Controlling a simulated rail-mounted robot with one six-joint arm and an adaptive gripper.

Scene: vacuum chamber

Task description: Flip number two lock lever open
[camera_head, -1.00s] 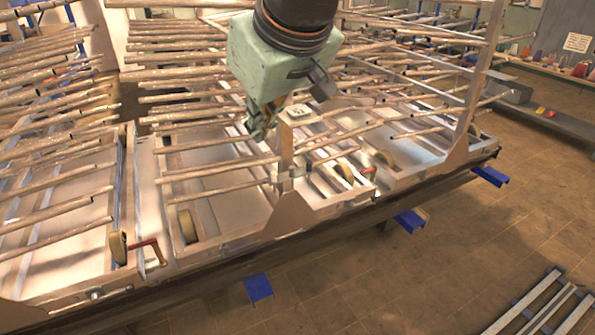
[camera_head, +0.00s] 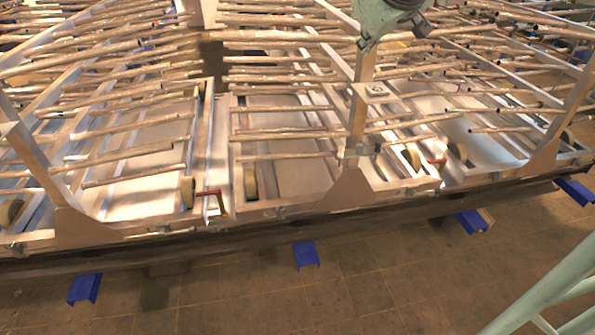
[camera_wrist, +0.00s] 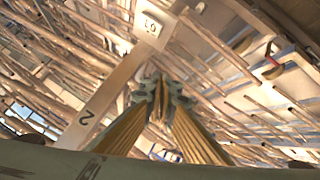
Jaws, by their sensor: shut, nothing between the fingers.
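Two red-handled lock levers show along the front edge of the rack in the head view: one left of centre (camera_head: 212,194) and one at the right (camera_head: 437,161). I cannot tell which is number two. In the wrist view a red-handled lever (camera_wrist: 272,65) lies at the upper right, apart from my fingers. In the head view only a green part of my arm shows at the top edge; the fingertips cannot be made out.
Rows of metal tubes (camera_head: 120,150) stick out above the pale rack trays. An upright post (camera_head: 357,120) with a plate stands between the levers. A numbered plate (camera_wrist: 150,24) sits near my fingers in the wrist view. The tiled floor in front (camera_head: 380,285) is mostly clear.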

